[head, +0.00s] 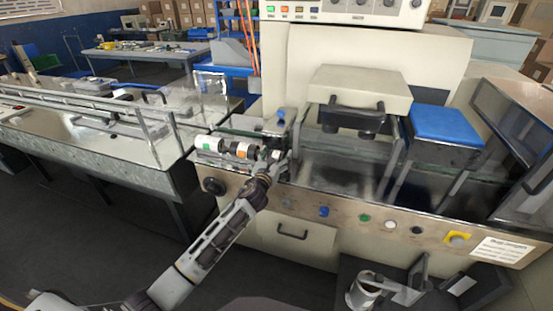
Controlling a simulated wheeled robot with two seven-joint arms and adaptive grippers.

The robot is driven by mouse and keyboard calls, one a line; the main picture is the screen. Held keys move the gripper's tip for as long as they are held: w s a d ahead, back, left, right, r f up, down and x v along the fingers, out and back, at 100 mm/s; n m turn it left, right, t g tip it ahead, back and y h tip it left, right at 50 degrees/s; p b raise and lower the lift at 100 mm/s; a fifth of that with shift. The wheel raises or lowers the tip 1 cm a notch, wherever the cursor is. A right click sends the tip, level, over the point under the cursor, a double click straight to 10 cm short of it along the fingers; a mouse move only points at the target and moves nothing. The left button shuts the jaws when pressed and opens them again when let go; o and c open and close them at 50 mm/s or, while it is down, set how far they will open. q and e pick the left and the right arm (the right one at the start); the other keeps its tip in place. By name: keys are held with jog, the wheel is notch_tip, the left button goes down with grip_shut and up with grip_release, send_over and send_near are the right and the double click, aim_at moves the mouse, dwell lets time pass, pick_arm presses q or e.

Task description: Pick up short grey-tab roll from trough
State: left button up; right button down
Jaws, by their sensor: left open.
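A row of short rolls lies in a trough at the left end of the machine front. One roll (205,143) shows a green tab and another roll (242,150) shows an orange tab. A pale roll end (275,155) shows at the right of the row, beside my gripper; I cannot tell whether its tab is grey. My left gripper (267,168) is open at the right end of the row, just in front of the rolls. It hides part of the trough, and I cannot tell whether it touches a roll. My right gripper is not in view.
The wrapper's control panel (340,8) stands above. A sealing head with a black handle (358,104) is right of the trough. A black knob (214,186) sticks out below the rolls. A railed conveyor (100,140) runs left. The floor in front is clear at left.

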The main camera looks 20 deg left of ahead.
aim_at(276, 153)
pick_arm(q)
jog(key=c, duration=1.2)
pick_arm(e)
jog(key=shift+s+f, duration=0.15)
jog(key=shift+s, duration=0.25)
pick_arm(q)
jog(key=shift+r, duration=0.1)
